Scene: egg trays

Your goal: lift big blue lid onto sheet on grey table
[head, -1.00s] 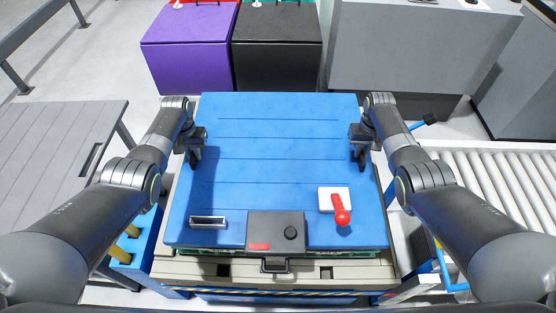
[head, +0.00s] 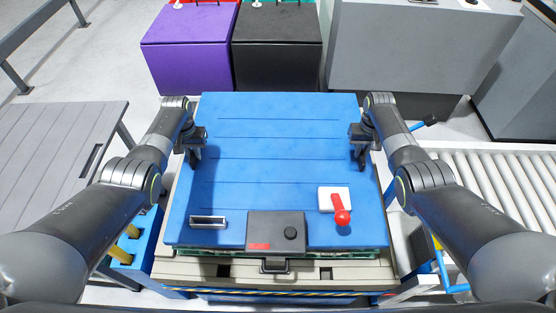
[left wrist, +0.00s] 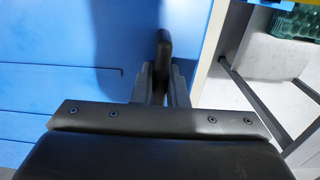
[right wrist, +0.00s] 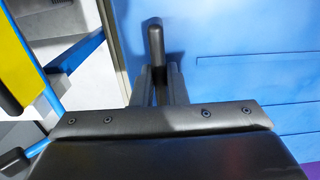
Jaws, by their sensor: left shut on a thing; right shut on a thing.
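The big blue lid (head: 270,140) lies flat across the pallet stack in front of me. It also fills much of the left wrist view (left wrist: 60,45) and the right wrist view (right wrist: 240,35). My left gripper (head: 195,157) is shut on a black upright handle (left wrist: 163,48) at the lid's left edge. My right gripper (head: 360,157) is shut on the matching handle (right wrist: 156,50) at the right edge. A slatted grey table (head: 60,150) stands at the left. I see no sheet on its visible part.
A roller conveyor (head: 500,190) is at the right. Purple (head: 190,50) and black (head: 277,55) boxes stand beyond.

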